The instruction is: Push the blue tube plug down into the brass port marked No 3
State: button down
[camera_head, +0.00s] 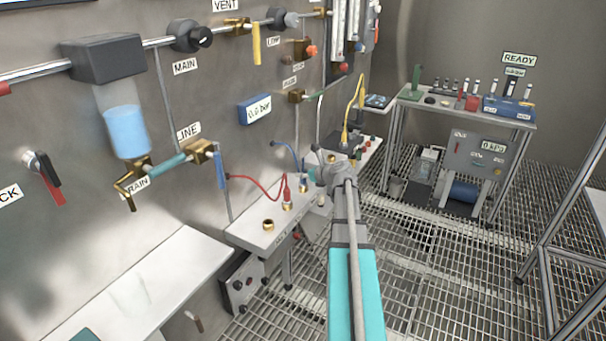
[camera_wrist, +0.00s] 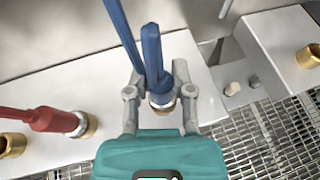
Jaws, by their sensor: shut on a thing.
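The blue tube plug (camera_wrist: 153,55) stands in the middle of the wrist view, with a silver collar at its lower end and a blue tube running up beside it. My gripper (camera_wrist: 160,91) is shut on it, one finger on each side. A brass port (camera_wrist: 163,111) shows just under the collar; how deep the plug sits in it cannot be told. In the head view my gripper (camera_head: 314,176) is small over the white shelf and mostly hides the plug. The blue tube (camera_head: 287,151) shows there against the wall. No port number is readable.
A red plug (camera_wrist: 55,120) sits at a brass port to the left, with an empty brass port (camera_wrist: 12,145) beyond it. Another brass port (camera_wrist: 308,56) is on a separate white block at right. In the head view, a red tube (camera_head: 258,186) arches over the shelf (camera_head: 250,234).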

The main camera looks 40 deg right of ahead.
aim_at(303, 171)
jog(key=shift+c, duration=2)
grip_release()
jog(key=shift+r, duration=0.15)
notch_tip(303, 171, up, 9)
jog(key=p, duration=0.9)
